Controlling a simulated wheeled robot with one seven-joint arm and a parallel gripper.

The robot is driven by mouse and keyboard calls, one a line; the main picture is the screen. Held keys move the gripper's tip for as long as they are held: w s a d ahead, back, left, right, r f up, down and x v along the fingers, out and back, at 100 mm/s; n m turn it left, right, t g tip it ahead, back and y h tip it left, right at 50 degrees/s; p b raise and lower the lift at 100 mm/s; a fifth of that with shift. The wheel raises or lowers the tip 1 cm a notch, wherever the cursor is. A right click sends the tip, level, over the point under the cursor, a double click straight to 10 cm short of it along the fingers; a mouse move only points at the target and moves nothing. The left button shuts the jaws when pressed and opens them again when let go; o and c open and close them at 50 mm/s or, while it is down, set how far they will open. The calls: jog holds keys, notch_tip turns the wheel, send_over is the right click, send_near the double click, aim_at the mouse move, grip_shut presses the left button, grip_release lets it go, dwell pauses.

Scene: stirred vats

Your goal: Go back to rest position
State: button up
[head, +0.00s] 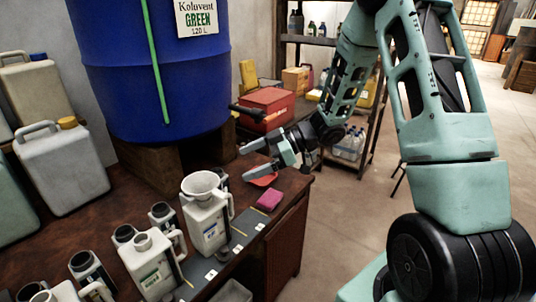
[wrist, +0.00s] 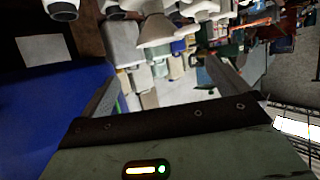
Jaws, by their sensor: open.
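My gripper (head: 254,160) is open and empty in the head view. It hangs above the right end of the brown bench, with its fingers pointing left toward the blue drum. A white jug with a funnel (head: 207,228) stands upright on the bench, below and left of the gripper. A pink sponge (head: 269,199) lies near the bench's right edge, and a red dish (head: 263,179) is just below the fingers. In the wrist view my two fingers (wrist: 165,90) stand apart with nothing visible held between them.
A large blue drum (head: 155,75) labelled Koluvent Green stands on wooden blocks. Several jugs and dark cups crowd the bench (head: 150,185). A red toolbox (head: 267,108) and a shelf rack (head: 318,40) stand behind my arm. The floor (head: 345,225) right of the bench is clear.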

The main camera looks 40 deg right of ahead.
jog(key=shift+v, duration=2.35)
